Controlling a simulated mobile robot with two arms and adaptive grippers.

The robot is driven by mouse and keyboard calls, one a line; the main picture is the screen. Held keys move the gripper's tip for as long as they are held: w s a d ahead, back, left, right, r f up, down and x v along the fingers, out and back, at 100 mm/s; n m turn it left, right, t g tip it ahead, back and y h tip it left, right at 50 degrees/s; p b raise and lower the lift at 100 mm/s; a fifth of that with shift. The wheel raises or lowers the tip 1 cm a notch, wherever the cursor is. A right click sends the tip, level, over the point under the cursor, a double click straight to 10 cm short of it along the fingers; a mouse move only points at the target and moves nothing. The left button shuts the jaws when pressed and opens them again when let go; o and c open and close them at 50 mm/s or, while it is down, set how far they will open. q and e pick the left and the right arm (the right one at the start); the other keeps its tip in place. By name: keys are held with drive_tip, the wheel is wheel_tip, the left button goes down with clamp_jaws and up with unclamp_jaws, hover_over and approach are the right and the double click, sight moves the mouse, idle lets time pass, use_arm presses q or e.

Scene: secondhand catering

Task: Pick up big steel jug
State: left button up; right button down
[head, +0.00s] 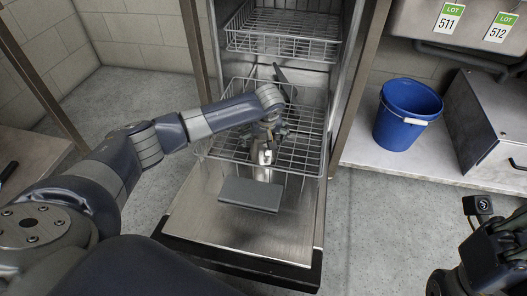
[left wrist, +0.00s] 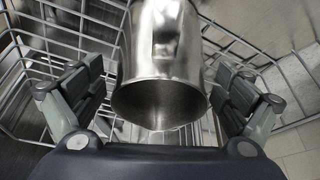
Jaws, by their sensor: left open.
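The big steel jug (head: 263,157) is in the lower wire rack of the open dishwasher, mostly hidden by my left gripper in the head view. In the left wrist view the shiny jug (left wrist: 162,65) fills the upper middle, with its dark round opening towards the camera. My left gripper (head: 267,133) is over the rack at the jug. In the wrist view its open fingers (left wrist: 158,98) stand on either side of the jug, with no clear grip on it. My right gripper (head: 468,250) is at the lower right, partly cut off; its jaw opening is unclear.
The lower rack (head: 300,153) has wire walls around the jug. An upper rack (head: 280,42) is above it. A grey flat block (head: 250,194) lies on the lowered door (head: 200,220). A blue bucket (head: 405,115) and metal box (head: 490,125) stand on a shelf at right.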

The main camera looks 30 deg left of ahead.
use_arm(q)
drive_tip(key=shift+b+x, duration=0.3)
drive_tip(key=shift+x, duration=0.5)
drive_tip(key=c, duration=1.3)
drive_tip(key=shift+r, duration=0.1)
